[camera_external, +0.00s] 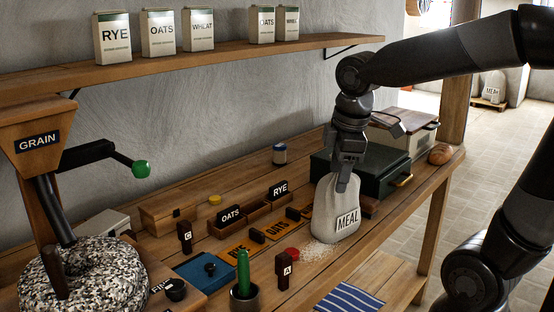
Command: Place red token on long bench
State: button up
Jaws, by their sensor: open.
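The red token (292,254) is a small round disc. It lies on the long wooden bench (262,287), left of the meal sack and beside some spilled pale meal. My gripper (344,185) points down at the top of the white sack labelled MEAL (337,218), to the right of the token and higher than it. The gripper is open and apart from the token. I cannot tell whether its fingers touch the sack.
A block marked A (283,271) and a pot with a green handle (244,288) stand near the token. Labelled trays (231,231), a dark green box (321,168) and a bread loaf (440,154) are further back. A stone mill (82,282) occupies the left.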

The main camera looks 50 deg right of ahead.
jog(key=s+r+m+t+y, duration=0.1)
jog(key=s+m+t, duration=0.2)
jog(key=s+m, duration=0.4)
jog(key=shift+s+d+r+m, duration=0.15)
jog(key=shift+d+m, duration=0.05)
jog(key=shift+m, duration=0.7)
